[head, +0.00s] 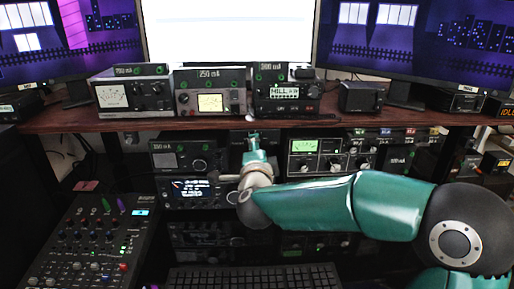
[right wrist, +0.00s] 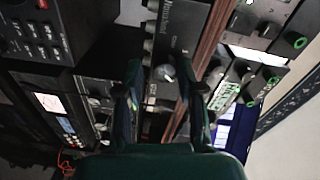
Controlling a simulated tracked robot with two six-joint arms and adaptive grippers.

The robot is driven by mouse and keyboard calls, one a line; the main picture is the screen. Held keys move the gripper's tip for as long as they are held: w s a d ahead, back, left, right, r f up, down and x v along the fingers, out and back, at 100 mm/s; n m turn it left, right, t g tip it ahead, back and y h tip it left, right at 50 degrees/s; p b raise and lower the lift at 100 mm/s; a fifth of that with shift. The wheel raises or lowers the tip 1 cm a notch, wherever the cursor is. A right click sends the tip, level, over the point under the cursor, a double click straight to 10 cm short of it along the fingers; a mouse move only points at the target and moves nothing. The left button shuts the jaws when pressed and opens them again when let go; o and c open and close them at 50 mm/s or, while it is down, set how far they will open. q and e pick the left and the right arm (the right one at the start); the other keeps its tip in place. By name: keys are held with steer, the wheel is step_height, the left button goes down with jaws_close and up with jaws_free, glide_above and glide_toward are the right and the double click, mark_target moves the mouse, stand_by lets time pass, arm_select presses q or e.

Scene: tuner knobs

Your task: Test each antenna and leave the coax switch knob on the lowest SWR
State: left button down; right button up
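My right gripper (head: 253,140) reaches in from the right to the dark gear under the shelf. In the right wrist view its two fingers (right wrist: 168,90) are apart, one on each side of a small pale-marked knob (right wrist: 165,72) on a black box (right wrist: 178,30). This looks like the coax switch knob; I cannot tell whether the fingers touch it, and its position is not readable. In the head view the gripper hides the knob. A meter with a lit green face (head: 303,146) sits just right of the gripper; its reading is too small to tell. My left gripper is not in view.
A wooden shelf (head: 210,122) with several radios crosses above my right gripper. A radio with a lit display (head: 190,189) stands left of the gripper. A mixer (head: 95,235) lies at the front left, and a keyboard (head: 255,277) at the front. Stacked gear leaves little room around the gripper.

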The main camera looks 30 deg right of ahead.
steer(key=shift+o, duration=0.9)
steer(key=shift+r, duration=0.1)
steer(key=v, duration=1.2)
jaws_close()
stand_by(0.6)
